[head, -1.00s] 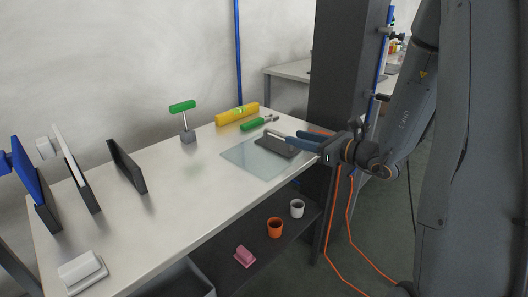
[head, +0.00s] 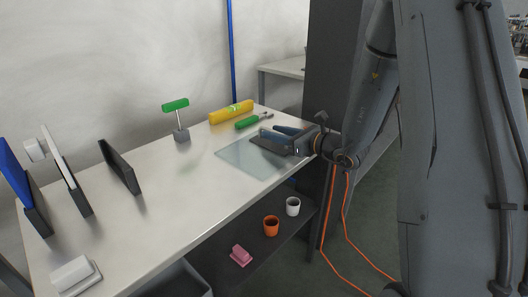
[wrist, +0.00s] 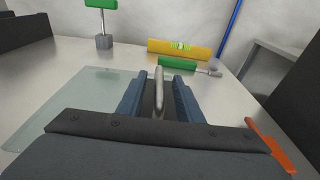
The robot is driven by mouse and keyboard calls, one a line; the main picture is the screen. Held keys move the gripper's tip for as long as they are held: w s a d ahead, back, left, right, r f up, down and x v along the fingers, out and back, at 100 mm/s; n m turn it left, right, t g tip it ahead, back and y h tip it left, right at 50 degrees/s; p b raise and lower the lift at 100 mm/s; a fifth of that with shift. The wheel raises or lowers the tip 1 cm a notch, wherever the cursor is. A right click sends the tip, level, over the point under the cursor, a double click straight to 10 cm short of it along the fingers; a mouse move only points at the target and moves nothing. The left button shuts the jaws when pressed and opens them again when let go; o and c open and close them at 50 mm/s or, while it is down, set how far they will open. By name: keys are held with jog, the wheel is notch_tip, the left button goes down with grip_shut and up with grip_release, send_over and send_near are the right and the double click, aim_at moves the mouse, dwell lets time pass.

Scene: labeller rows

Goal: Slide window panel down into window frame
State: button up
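A pale, see-through glass panel (head: 238,157) lies flat on the bench near its right end, and it also shows in the wrist view (wrist: 62,105). A dark plate with a metal bar handle (wrist: 158,92) is at its right part. My gripper (head: 270,132), with blue fingers, reaches in low over this plate from the right. In the wrist view its fingers stand one on each side of the handle, with gaps between; it is open. A dark slotted upright (head: 120,166) stands on the left half of the bench; I cannot tell if it is the window frame.
White (head: 60,160) and blue (head: 22,180) panels stand at left. Cups are on the lower shelf. The bench middle is clear.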

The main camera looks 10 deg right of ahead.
grip_shut()
jog(key=shift+r, duration=0.1)
